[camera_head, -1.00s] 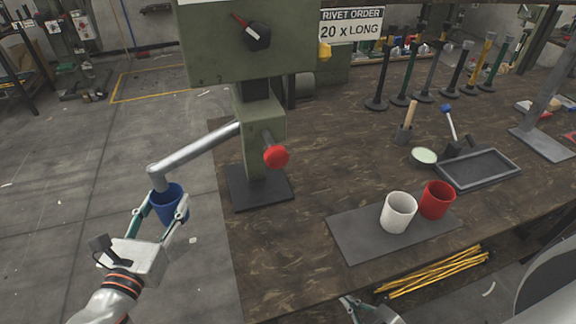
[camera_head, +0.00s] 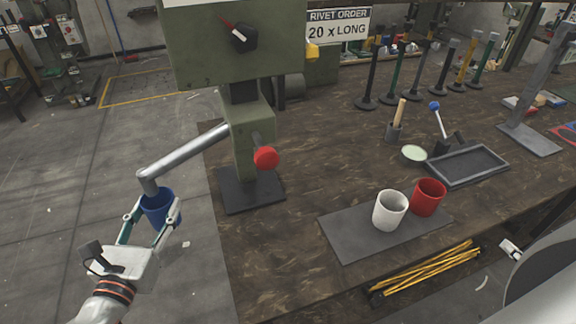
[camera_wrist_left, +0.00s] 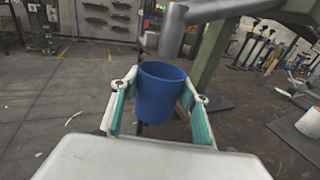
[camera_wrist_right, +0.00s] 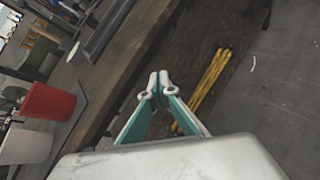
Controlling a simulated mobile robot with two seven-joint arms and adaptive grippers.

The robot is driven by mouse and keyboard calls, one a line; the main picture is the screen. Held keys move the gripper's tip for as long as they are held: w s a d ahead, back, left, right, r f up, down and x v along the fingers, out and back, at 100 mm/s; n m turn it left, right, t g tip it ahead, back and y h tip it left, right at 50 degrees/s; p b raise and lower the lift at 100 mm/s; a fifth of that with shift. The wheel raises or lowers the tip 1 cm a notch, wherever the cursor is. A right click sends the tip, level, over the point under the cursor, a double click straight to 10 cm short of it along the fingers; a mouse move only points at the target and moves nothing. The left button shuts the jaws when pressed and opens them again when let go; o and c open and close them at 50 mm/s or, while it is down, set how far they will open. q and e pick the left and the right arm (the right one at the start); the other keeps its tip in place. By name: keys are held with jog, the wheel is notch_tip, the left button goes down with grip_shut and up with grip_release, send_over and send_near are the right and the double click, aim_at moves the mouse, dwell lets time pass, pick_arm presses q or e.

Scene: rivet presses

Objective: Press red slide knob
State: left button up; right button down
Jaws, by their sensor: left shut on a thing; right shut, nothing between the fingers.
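The red slide knob (camera_head: 266,158) sticks out from the lower column of the green press (camera_head: 240,60), with no gripper near it. My left gripper (camera_head: 152,212) is shut on a blue cup (camera_head: 157,206), upright below the open end of the grey pipe (camera_head: 185,156). The left wrist view shows the blue cup (camera_wrist_left: 160,92) between the two fingers. My right gripper (camera_wrist_right: 154,88) is shut and empty in the right wrist view, off the bench edge near the yellow rods (camera_wrist_right: 205,88). The press column's side and the knob's shaft are partly visible.
A white cup (camera_head: 389,211) and a red cup (camera_head: 428,198) stand on a grey mat (camera_head: 345,238) right of the press. A grey tray (camera_head: 467,167) lies farther back. Several posts line the bench's rear. Bare bench surface lies between knob and mat.

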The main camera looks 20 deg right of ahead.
jog(key=w+a+r+t, duration=0.1)
jog(key=w+r, duration=0.2)
jog(key=w+a+r+n+t+y, duration=0.1)
jog(key=w+r, duration=0.2)
jog(key=w+a+r+n+t+y, duration=0.1)
jog(key=w+r+t, duration=0.1)
jog(key=w+r, duration=0.1)
jog(key=shift+w+r, duration=0.3)
jog(key=shift+r, duration=0.25)
jog(key=w+a+r+n+t+y, duration=0.1)
jog(key=w+a+r+y, duration=0.45)
jog(key=a+r, duration=0.4)
jog(key=w+a+r+n+t+y, duration=0.15)
jog(key=w+a+r+y, duration=0.45)
jog(key=a, duration=0.6)
jog(key=s+a+r+n+g+y, duration=0.2)
jog(key=s+a+g+y, duration=0.3)
jog(key=a, duration=0.4)
jog(key=s+a+r+n+g+y, duration=0.2)
jog(key=s+a+g+y, duration=0.3)
jog(key=a+g, duration=0.3)
jog(key=shift+a+r, duration=0.25)
jog(key=shift+a, duration=0.95)
